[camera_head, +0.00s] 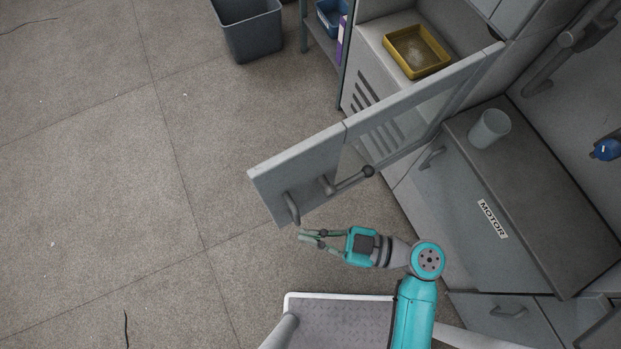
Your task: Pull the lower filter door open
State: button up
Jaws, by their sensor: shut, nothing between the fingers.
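A grey door (297,172) stands swung out from the machine over the floor, with a clear window section towards its right end. I take it for the filter door, but no label on it shows. A grey bar handle (291,208) is near its free left end, and a lever with a round knob (350,180) sticks out beside it. My gripper (303,237) is just below the handle in the picture, with its fingers pointing left. It is shut and empty, and appears apart from the handle.
A grey cabinet marked MOTOR (545,225) with a cup (489,129) on top stands at the right. Another handle (508,312) is at lower right. A yellow tray (416,52) and grey bin (248,30) are at the back.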

jog(key=shift+o, duration=1.3)
jog(key=shift+w+a, duration=0.1)
jog(key=shift+w, duration=0.15)
jog(key=shift+w, duration=0.1)
jog(key=s+d, duration=0.1)
jog(key=d, duration=0.6)
jog(key=shift+s+d, duration=0.2)
jog(key=shift+d, duration=0.05)
jog(key=shift+f, duration=0.1)
